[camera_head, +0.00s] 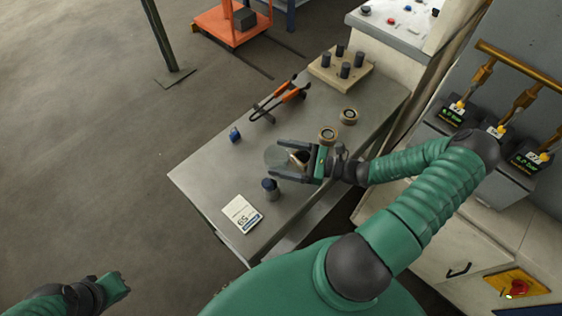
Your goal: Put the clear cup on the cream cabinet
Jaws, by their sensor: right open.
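The clear cup (274,157) stands on the grey metal table, near its middle. My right gripper (288,161) reaches in from the right with its jaws open, and the cup is at and partly between its fingertips. Whether the fingers touch the cup I cannot tell. A cream cabinet (399,50) with a white control top (398,22) stands beyond the table at the upper right. My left gripper (116,287) is at the lower left, away from the table, and its jaws are not clear.
On the table (222,172) are a dark cylinder (270,188), a white card (242,213), a blue item (234,134), orange-handled tongs (285,95), two rings (328,134) and a pegged block (341,72). Gauges (458,113) and brass pipes are at the right.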

